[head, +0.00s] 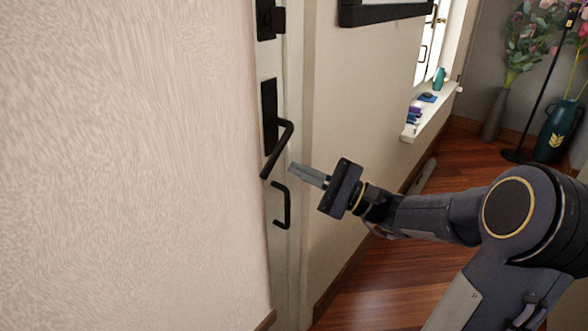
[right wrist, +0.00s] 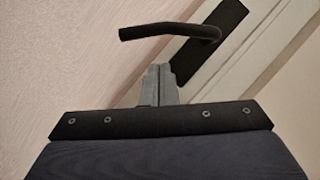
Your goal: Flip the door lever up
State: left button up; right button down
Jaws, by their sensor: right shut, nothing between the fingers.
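The black door lever (head: 276,150) sits on a black plate (head: 269,100) on the white door. In the head view its handle slants down and to the left from its pivot. The lever also shows in the right wrist view (right wrist: 165,31), just beyond my fingertips. My right gripper (head: 293,171) is shut and empty. Its fingertips are just right of the lever's lower end, and they look apart from it. In the right wrist view the closed fingers (right wrist: 158,70) point at the lever. My left gripper is in neither view.
A smaller black pull handle (head: 283,206) is below the lever, and a black lock (head: 268,20) is above it. A textured wall (head: 120,160) fills the left. A windowsill (head: 432,112) with small items and vases (head: 555,130) are farther back right. Wooden floor shows below.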

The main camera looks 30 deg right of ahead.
jog(key=shift+a+r, duration=1.05)
jog(key=shift+a, duration=0.05)
jog(key=shift+s+a+r+m+p, duration=0.2)
jog(key=shift+m+p, duration=0.1)
jog(key=shift+m, duration=0.1)
jog(key=shift+a+r+m+t+p, duration=0.1)
jog(key=shift+a+m+t+p, duration=0.05)
jog(key=shift+m+t+p, duration=0.4)
jog(key=shift+s+a+r+m+t+h+p, duration=0.15)
jog(key=shift+a+r+m+t+h+p, duration=0.4)
jog(key=shift+m+p, duration=1)
jog(key=shift+s+a+r+m+t+h+p, duration=0.25)
jog(key=shift+r+m+t+h+p, duration=0.55)
jog(key=shift+m, duration=1.15)
jog(key=shift+s+a+r+m+t+h+p, duration=0.1)
jog(key=shift+a+r+m+t+h+p, duration=0.3)
jog(key=shift+m+t+h+p, duration=0.85)
jog(key=shift+m+g+p, duration=0.3)
jog(key=shift+m+g, duration=0.15)
jog(key=shift+m, duration=0.15)
jog(key=shift+f, duration=0.1)
